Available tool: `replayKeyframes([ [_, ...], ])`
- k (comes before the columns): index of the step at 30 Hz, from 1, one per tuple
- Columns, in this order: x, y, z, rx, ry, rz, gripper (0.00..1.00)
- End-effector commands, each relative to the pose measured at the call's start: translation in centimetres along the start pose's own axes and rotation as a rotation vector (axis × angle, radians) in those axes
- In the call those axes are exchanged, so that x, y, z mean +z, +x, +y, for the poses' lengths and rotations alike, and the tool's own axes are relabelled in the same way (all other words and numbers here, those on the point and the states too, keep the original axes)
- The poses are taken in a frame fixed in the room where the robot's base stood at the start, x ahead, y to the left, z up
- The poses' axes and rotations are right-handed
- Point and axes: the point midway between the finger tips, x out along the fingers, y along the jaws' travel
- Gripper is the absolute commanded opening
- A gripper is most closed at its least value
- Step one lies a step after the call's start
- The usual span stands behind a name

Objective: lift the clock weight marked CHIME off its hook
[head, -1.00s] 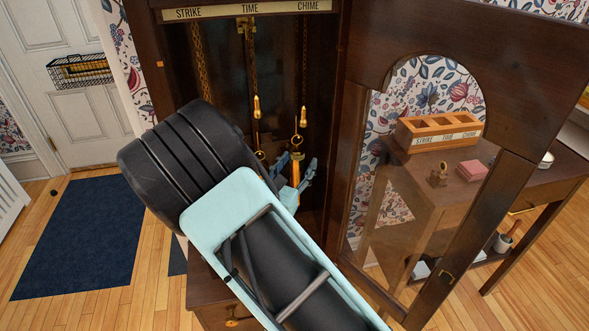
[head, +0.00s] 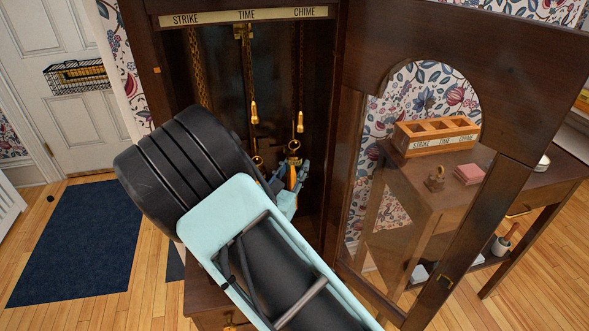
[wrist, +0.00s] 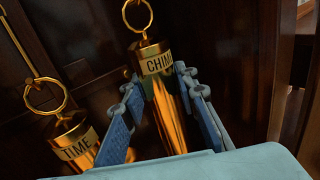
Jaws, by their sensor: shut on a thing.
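The brass CHIME weight (wrist: 168,98) is upright in the clock case, tilted in the wrist view, with a ring (wrist: 137,15) on its top. My gripper (wrist: 160,112) is shut on its body, one blue-grey finger on each side, below the label. In the head view the weight (head: 292,176) is partly hidden by my gripper (head: 288,180). The CHIME line's brass end (head: 300,122) hangs just above the ring; whether its hook still passes through the ring I cannot tell. The TIME weight (wrist: 75,142) hangs close on the left in the wrist view, its ring on a rod.
The dark clock case (head: 335,120) surrounds the weights, and its glazed door (head: 515,195) stands open on the right. A wooden rack (head: 435,137) with STRIKE, TIME and CHIME slots is on a side table beyond the glass. The STRIKE chain (head: 200,75) hangs at left.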

Motion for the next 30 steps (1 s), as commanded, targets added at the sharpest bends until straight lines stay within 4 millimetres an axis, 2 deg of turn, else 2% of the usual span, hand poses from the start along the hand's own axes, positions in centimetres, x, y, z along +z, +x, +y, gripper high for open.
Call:
replayKeyframes([
  [1, 0.09, 0.02, 0.0, 0.0, 0.0, -0.002, 0.1],
  [4, -0.03, -0.01, 0.0, 0.0, -0.001, 0.001, 0.0],
  [18, -0.34, -0.15, -0.04, 0.001, -0.004, 0.007, 0.0],
  [30, 0.25, -0.16, -0.02, 0.001, -0.004, 0.008, 0.0],
])
